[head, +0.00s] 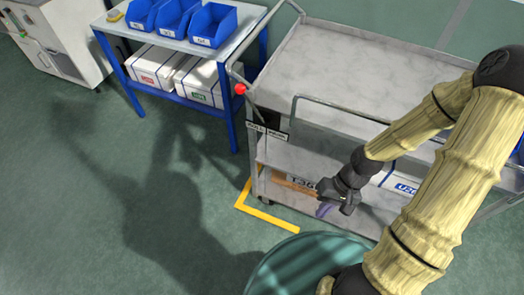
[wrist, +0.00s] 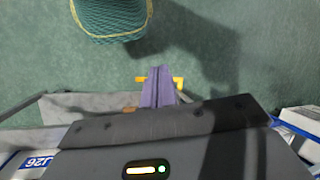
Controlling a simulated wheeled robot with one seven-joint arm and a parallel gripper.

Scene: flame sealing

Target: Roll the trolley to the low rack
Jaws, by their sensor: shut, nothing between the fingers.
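The trolley (head: 335,60) is grey metal with a bare upper deck and a lower shelf. It stands at the centre right of the head view, its near left corner by a yellow floor mark (head: 265,217). A bent handle with a red knob (head: 240,88) rises at its left end. My gripper (head: 324,210) is shut and empty, low beside the trolley's near side, apart from the handle. Its purple fingers (wrist: 160,78) also show closed in the wrist view. A low blue-framed rack (head: 170,95) stands left of the trolley; I cannot tell whether it is the low rack named.
Blue bins (head: 212,24) stand on the blue-framed rack, with white boxes (head: 200,80) below. Boxes lie on the trolley's lower shelf, one with a blue label (head: 405,187). A white cabinet (head: 60,40) is at far left. The green floor at left is clear.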

